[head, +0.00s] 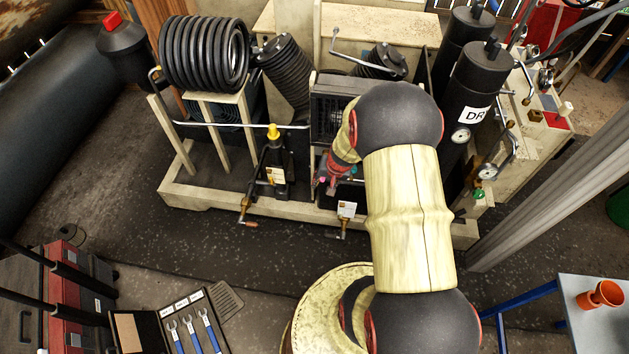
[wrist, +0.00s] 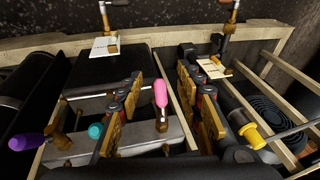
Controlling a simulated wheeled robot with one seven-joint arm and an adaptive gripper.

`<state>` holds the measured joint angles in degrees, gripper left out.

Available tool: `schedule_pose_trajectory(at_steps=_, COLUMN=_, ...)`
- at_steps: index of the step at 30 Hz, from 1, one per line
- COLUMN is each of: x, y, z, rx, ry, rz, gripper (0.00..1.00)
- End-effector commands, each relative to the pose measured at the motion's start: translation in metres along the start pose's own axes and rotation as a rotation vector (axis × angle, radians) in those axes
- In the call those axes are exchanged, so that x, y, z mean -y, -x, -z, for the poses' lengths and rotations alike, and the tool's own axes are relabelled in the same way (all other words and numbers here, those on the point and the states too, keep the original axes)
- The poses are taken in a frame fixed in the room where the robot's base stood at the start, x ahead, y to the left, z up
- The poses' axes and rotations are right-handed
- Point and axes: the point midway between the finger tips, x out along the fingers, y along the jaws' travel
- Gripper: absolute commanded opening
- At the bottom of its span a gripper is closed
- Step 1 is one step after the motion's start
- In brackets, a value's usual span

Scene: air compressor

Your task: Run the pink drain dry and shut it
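In the wrist view the pink drain handle (wrist: 160,92) points up the picture from a brass valve body (wrist: 162,125) on a grey tank. It lies between the two finger assemblies of my gripper (wrist: 166,88), with a visible gap on each side. The fingers are apart and hold nothing. In the head view my gripper (head: 335,178) reaches down into the compressor's front, and a small pink spot (head: 323,181) shows beside it. My arm hides much of that area. I cannot see whether anything flows from the drain.
Teal (wrist: 95,131) and purple (wrist: 28,142) handles stand left of the pink one in the wrist view. A yellow knob (wrist: 252,137) is to the right. White tags (wrist: 105,46) hang near brass outlets (head: 343,235). The wooden frame rail (head: 205,199) edges the compressor; floor is clear before it.

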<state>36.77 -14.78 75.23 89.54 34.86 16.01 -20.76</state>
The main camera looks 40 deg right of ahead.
Motion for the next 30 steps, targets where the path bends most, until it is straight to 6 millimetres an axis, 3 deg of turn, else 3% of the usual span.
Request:
schedule_pose_trajectory(at_steps=1, x=0.002, y=0.004, z=0.024, rx=-0.057, ry=0.006, rz=-0.002, gripper=0.36)
schedule_pose_trajectory(at_steps=2, x=0.003, y=0.006, z=0.033, rx=-0.082, ry=0.011, rz=-0.004, gripper=0.36)
schedule_pose_trajectory(at_steps=6, x=-0.002, y=0.006, z=0.045, rx=-0.130, ry=0.046, rz=-0.024, gripper=0.36)
schedule_pose_trajectory(at_steps=11, x=-0.003, y=-0.008, z=0.047, rx=-0.129, ry=0.060, rz=-0.025, gripper=0.36)
schedule_pose_trajectory(at_steps=21, x=-0.003, y=-0.058, z=0.052, rx=-0.127, ry=0.059, rz=-0.025, gripper=0.36)
schedule_pose_trajectory(at_steps=30, x=-0.003, y=-0.070, z=0.055, rx=-0.128, ry=0.060, rz=-0.024, gripper=0.36)
